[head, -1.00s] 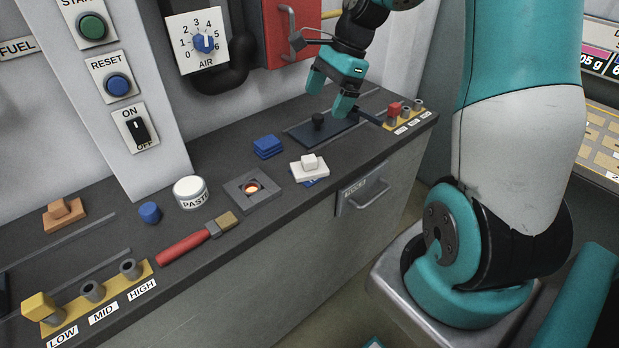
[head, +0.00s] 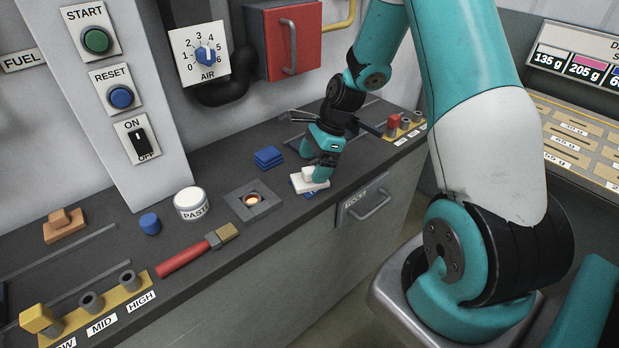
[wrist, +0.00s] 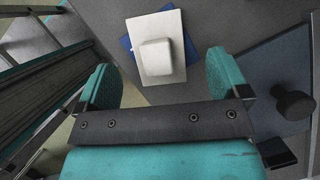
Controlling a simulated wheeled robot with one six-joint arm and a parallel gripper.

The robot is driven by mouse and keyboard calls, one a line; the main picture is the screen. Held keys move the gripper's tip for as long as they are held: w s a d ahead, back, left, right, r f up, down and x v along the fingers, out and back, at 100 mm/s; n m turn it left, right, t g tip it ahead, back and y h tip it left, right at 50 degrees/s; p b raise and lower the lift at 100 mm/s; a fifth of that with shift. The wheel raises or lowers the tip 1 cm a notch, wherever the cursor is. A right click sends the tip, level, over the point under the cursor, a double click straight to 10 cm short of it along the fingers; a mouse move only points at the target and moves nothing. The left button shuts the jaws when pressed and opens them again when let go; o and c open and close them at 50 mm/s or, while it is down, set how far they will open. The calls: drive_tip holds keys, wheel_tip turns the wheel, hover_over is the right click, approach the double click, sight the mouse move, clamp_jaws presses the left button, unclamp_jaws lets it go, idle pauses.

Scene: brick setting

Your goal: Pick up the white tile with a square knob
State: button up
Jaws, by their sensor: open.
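The white tile with a square knob (head: 309,181) lies on a blue tile (head: 312,194) near the counter's front edge. In the wrist view the white tile (wrist: 173,67) has its knob facing me, and a blue edge (wrist: 126,43) shows beside it. My gripper (head: 317,172) is low over the tile in the head view and partly hides its right side. In the wrist view my gripper (wrist: 160,80) is open, and the knob sits between the two teal fingers, toward their tips. I see no contact between the fingers and the knob.
A stack of blue tiles (head: 268,157) lies behind the white tile. A square burner plate (head: 253,203), a paste jar (head: 191,203) and a red-handled brush (head: 190,254) are to the left. A drawer handle (head: 370,205) juts from the counter front. A dark black-knobbed plate (wrist: 288,85) lies to the right.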

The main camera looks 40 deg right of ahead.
sight(308, 170)
drive_tip(key=x, duration=0.4)
drive_tip(key=shift+a+r, duration=0.1)
drive_tip(key=shift+a, duration=0.2)
drive_tip(key=c, duration=1.1)
drive_tip(key=shift+r, duration=0.15)
drive_tip(key=shift+c, duration=0.2)
